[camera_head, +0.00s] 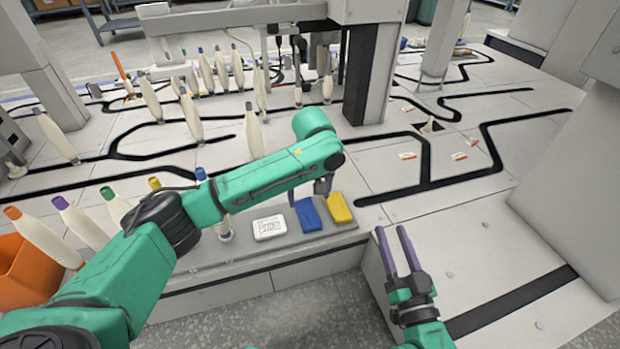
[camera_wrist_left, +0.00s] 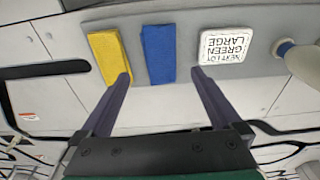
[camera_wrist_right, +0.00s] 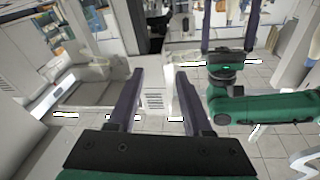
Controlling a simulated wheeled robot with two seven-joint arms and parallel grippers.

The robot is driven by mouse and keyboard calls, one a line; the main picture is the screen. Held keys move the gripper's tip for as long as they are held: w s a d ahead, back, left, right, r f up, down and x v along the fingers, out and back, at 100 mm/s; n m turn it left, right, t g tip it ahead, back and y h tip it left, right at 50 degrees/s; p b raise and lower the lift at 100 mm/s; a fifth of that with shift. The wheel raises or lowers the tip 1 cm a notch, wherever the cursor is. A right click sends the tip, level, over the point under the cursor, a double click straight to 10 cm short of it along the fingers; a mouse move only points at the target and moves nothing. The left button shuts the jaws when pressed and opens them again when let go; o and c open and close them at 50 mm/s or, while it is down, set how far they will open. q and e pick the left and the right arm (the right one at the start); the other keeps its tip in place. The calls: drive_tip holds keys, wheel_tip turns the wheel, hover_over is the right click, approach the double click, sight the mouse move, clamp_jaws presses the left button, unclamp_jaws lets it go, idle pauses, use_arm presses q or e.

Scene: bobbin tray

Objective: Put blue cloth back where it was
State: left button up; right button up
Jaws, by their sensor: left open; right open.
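The blue cloth (camera_head: 308,215) lies flat on the grey ledge, between the white card and the yellow cloth. It also shows in the left wrist view (camera_wrist_left: 158,54), ahead of the fingertips and apart from them. My left gripper (camera_head: 312,192) is open and empty above the blue cloth; in the left wrist view its fingers (camera_wrist_left: 160,75) point to either side of it. My right gripper (camera_head: 394,236) is open and empty to the right of the ledge, away from the cloths.
The yellow cloth (camera_head: 339,208) lies right of the blue one. The white card (camera_head: 269,227), reading "next lot green large", lies to its left. Several bobbins with coloured tips (camera_head: 84,223) stand left along the ledge. An orange bin (camera_head: 25,262) is at far left.

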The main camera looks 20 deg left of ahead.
use_arm(q)
wheel_tip(320, 180, up, 5)
drive_tip(key=p, duration=0.2)
drive_tip(key=s+d+f+m+h, duration=0.1)
drive_tip(key=d+f, duration=0.1)
drive_tip(key=s+d+f+m+h, duration=0.1)
drive_tip(key=d+f, duration=0.2)
drive_tip(key=s+d+f+m+h, duration=0.1)
drive_tip(key=d+f, duration=0.1)
drive_tip(key=d, duration=0.1)
drive_tip(key=shift+s+f+h, duration=0.1)
drive_tip(key=shift+f+h, duration=0.2)
drive_tip(key=s+d+f+m+t+h, duration=0.35)
drive_tip(key=s+d+f+h, duration=0.3)
drive_tip(key=d, duration=0.25)
drive_tip(key=s+a+f+m+t+y, duration=0.1)
drive_tip(key=s+a+f+t+y, duration=0.1)
drive_tip(key=s+a+t, duration=0.5)
drive_tip(key=s+a+f, duration=0.1)
drive_tip(key=s+a, duration=0.1)
drive_tip(key=s, duration=0.1)
drive_tip(key=shift+s+a+f+y, duration=0.15)
drive_tip(key=shift+s+a+y, duration=0.05)
drive_tip(key=shift+a+y, duration=0.2)
use_arm(e)
drive_tip(key=s+a+f+g+h, duration=0.1)
drive_tip(key=s+f+g, duration=0.5)
drive_tip(key=s+f, duration=0.5)
wheel_tip(320, 180, down, 4)
drive_tip(key=shift+m, duration=0.3)
